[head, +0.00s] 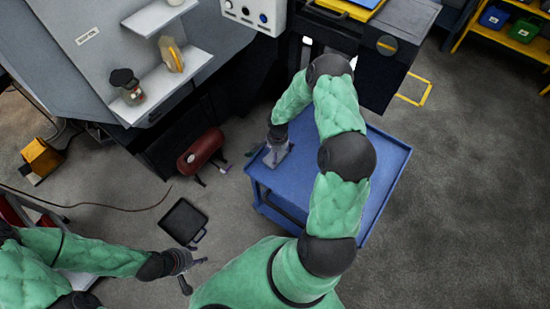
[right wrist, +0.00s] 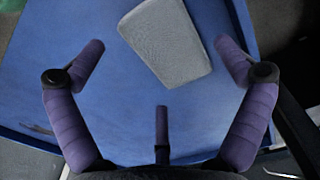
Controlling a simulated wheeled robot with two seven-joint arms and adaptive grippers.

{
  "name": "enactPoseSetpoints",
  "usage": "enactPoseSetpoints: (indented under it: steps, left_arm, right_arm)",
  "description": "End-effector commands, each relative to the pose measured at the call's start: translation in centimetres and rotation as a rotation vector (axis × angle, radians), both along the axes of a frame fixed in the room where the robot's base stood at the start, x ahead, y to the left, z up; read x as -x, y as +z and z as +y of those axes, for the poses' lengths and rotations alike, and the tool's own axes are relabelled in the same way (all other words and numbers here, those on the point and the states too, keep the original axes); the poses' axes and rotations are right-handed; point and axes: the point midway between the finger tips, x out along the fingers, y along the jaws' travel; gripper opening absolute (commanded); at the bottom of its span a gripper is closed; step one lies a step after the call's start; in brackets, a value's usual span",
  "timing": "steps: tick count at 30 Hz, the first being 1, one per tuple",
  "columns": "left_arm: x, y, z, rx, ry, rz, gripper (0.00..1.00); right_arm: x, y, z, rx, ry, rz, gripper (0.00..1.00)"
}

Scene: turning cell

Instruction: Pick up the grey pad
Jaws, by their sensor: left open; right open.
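The grey pad (right wrist: 165,42) lies on the blue top of a cart (head: 385,165), at the upper middle of the right wrist view. It is a pale grey block with rounded corners, turned at an angle, its far end cut off by the picture edge. My right gripper (right wrist: 160,70) is open above the cart top, its purple fingers spread to both sides of the pad's near end, not closed on it. In the head view my right gripper (head: 273,153) is over the cart's left corner; the pad is hard to separate from it there. My left gripper (head: 197,274) is open and empty over the floor.
A red cylinder (head: 201,150) and a black tray (head: 184,221) are on the floor left of the cart. A grey machine (head: 95,65) with shelves stands upper left. A dark cabinet (head: 395,75) stands behind the cart. The cart's right side is clear.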

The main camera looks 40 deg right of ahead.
Motion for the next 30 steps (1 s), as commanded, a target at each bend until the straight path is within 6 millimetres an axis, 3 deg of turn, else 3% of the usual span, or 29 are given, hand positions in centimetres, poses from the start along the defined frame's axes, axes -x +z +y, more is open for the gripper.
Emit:
enactPoseSetpoints:
  steps: [4,11,15,16,30]
  left_arm:
    - [0.0,-0.7,0.0,0.0,0.0,0.0,0.46]
    - [0.0,-0.6,0.0,0.0,0.0,0.0,0.46]
    - [0.0,-0.6,0.0,0.0,0.0,0.0,0.46]
    - [0.0,-0.6,0.0,0.0,0.0,0.0,0.46]
    - [0.0,-0.5,0.0,0.0,0.0,0.0,0.46]
  right_arm:
    - [0.0,-2.0,0.0,0.0,0.001,0.001,1.0]
    - [0.0,-2.1,0.0,0.001,0.001,-0.001,1.0]
    - [0.0,-2.1,0.0,0.001,0.001,0.0,0.66]
    - [0.0,-2.1,0.0,0.0,0.001,0.0,0.62]
    - [0.0,-1.7,0.0,0.0,0.001,-0.001,0.62]
